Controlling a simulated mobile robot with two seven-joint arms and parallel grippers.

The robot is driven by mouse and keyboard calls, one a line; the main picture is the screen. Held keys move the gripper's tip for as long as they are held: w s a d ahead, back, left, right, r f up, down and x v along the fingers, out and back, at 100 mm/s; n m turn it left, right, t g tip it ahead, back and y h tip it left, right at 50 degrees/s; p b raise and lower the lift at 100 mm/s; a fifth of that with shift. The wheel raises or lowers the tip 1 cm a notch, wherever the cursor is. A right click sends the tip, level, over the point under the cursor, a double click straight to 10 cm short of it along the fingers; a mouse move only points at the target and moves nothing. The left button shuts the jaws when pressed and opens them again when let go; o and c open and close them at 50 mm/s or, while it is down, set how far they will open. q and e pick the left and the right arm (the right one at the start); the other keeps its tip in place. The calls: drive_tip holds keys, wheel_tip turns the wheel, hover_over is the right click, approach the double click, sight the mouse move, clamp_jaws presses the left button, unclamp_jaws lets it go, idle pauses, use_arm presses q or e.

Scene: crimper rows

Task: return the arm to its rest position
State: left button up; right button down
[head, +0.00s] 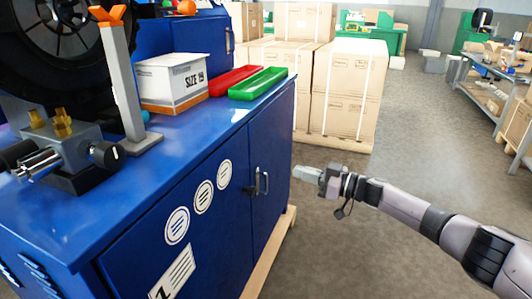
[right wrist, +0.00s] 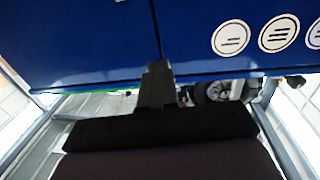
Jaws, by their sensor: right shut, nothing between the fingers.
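My right arm comes in from the right in the head view. Its gripper (head: 306,174) is beside the front of the blue cabinet, near the door handles, with open air around it. The gripper is shut and empty. In the right wrist view the shut fingers (right wrist: 157,82) point toward the blue cabinet front, whose round white labels show at the upper right. I cannot tell the exact gap between the fingertips and the cabinet. My left gripper is not in view.
The blue workbench cabinet (head: 150,215) fills the left, with a vise (head: 70,155), a "SIZE 19" box (head: 172,82), a red tray (head: 235,80) and a green tray (head: 258,83) on top. Stacked cartons (head: 345,95) stand behind.

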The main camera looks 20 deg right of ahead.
drive_tip(key=s+a+f+m+h, duration=0.5)
drive_tip(key=s+a+f+h, duration=0.3)
drive_tip(key=s+a+f, duration=0.6)
drive_tip(key=s+d+m+g+h, duration=0.1)
drive_tip(key=s+d+g, duration=0.15)
drive_tip(key=s, duration=0.65)
drive_tip(key=s+d+g+h, duration=0.15)
drive_tip(key=s+g, duration=0.25)
drive_tip(key=s, duration=0.5)
drive_tip(key=s+d+m+g+h, duration=0.1)
drive_tip(key=s+g, duration=0.2)
drive_tip(key=s, duration=0.6)
drive_tip(key=w+a+f+n+t+y, duration=0.1)
drive_tip(key=w+a+f+t+y, duration=0.1)
drive_tip(key=w+a+f+t, duration=0.45)
use_arm(q)
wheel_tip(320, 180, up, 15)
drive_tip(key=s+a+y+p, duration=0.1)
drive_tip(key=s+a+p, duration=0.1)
drive_tip(key=p, duration=1.8)
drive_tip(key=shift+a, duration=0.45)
use_arm(e)
drive_tip(key=d+r, duration=0.2)
drive_tip(key=r, duration=0.6)
drive_tip(key=d+r, duration=0.1)
drive_tip(key=r, duration=0.8)
drive_tip(key=shift+s+d+r, duration=0.25)
drive_tip(key=shift+s+d, duration=0.05)
drive_tip(key=shift+d, duration=0.1)
